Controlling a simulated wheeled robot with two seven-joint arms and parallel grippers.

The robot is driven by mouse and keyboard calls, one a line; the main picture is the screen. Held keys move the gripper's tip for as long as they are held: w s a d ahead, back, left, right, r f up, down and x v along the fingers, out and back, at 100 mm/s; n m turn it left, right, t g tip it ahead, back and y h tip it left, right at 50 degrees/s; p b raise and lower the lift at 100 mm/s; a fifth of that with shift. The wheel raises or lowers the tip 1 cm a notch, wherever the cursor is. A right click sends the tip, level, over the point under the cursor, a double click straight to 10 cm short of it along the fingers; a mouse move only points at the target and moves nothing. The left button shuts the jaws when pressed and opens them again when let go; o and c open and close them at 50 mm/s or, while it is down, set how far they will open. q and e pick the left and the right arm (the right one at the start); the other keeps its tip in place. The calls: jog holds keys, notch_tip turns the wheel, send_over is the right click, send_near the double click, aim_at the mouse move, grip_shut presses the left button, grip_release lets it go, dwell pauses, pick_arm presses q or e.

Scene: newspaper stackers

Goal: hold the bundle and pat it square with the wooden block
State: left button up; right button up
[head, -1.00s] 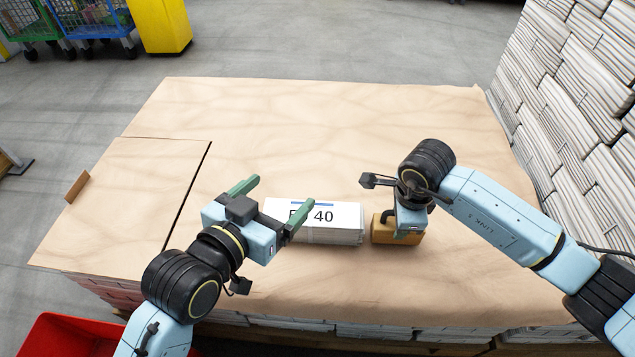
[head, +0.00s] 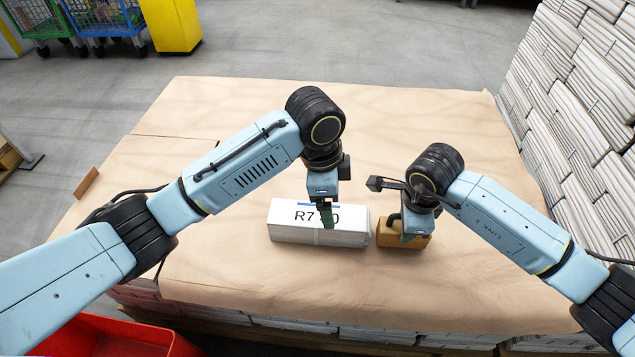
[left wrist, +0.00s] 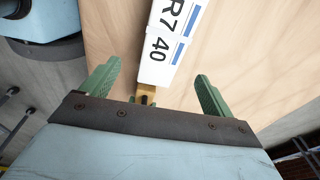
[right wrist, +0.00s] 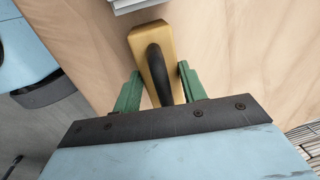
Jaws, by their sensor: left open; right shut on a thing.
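The bundle (head: 300,234) is a white block of papers with an "R7 40" label and a strap, lying flat on the brown paper. My left gripper (head: 326,215) points down over the bundle's right part. In the left wrist view the bundle (left wrist: 166,45) lies ahead between the open green fingers (left wrist: 157,80), and I see no contact. The wooden block (head: 412,238), with a dark handle, sits just right of the bundle. My right gripper (head: 408,225) is shut on its handle; the right wrist view shows the block (right wrist: 165,85) between the fingers (right wrist: 155,82).
Brown paper (head: 400,120) covers the stack top, largely bare behind the bundle. Stacked newspapers (head: 580,90) rise at the right. A red bin (head: 120,335) stands at the front left. A small brown piece (head: 87,182) lies at the left edge.

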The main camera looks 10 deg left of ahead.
aim_at(318, 214)
pick_arm(q)
jog(key=shift+w+a+r+g+y, duration=0.15)
jog(key=shift+w+a+r+y, duration=0.15)
jog(key=shift+a, duration=0.3)
jog(key=shift+w+a+r+g+y, duration=0.15)
jog(key=shift+a+r+y, duration=0.2)
jog(key=shift+a, duration=0.2)
notch_tip(318, 214, down, 12)
jog(key=shift+r, duration=0.1)
jog(key=c, duration=1.8)
jog(key=shift+c, duration=0.2)
pick_arm(e)
jog(key=shift+a, duration=1.5)
pick_arm(q)
jog(key=shift+d, duration=0.15)
pick_arm(e)
jog(key=shift+s+a, duration=0.1)
jog(key=shift+a, duration=0.25)
jog(key=shift+d, duration=1.95)
